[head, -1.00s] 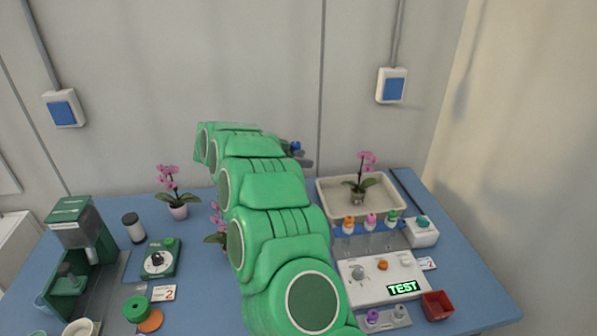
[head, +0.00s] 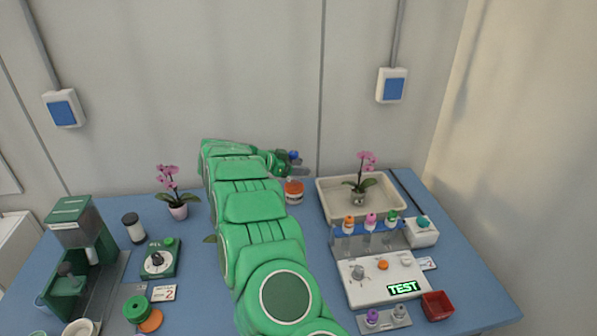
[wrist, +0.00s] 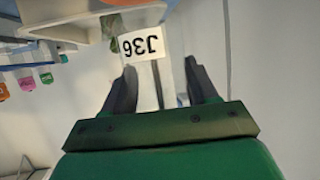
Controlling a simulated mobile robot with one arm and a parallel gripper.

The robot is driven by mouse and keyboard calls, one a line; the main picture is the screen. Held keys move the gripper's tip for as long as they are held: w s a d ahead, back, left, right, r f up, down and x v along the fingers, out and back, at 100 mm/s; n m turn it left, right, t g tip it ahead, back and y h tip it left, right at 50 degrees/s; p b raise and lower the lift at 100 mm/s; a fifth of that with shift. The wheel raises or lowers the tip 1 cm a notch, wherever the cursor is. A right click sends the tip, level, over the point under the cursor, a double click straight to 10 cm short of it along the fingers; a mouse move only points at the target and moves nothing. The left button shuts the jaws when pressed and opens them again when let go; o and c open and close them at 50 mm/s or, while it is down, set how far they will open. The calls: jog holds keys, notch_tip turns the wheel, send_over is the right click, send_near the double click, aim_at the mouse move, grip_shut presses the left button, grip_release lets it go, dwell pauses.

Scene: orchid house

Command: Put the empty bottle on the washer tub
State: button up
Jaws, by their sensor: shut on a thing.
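My gripper (head: 288,163) is at the far end of my green arm, above the back of the blue table and left of the cream tub (head: 322,200). In the wrist view its dark fingers (wrist: 162,85) are shut on a pale, clear-looking bottle (wrist: 147,85) with a white label reading J36, upside down in that view. A small blue part shows at the gripper in the head view; most of the bottle is hidden there. The tub holds a potted pink orchid (head: 362,175). The tub's edge also shows in the wrist view (wrist: 90,14).
An orange-and-white jar (head: 294,191) shows below the gripper. A blue rack (head: 350,230) with orange-, pink- and green-capped bottles stands in front of the tub, before a white TEST device (head: 380,279). Another orchid (head: 177,200) stands left. Table between is partly clear.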

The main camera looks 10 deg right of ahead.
jog(key=shift+f, duration=0.9)
jog(key=shift+f, duration=0.1)
jog(key=o, duration=1)
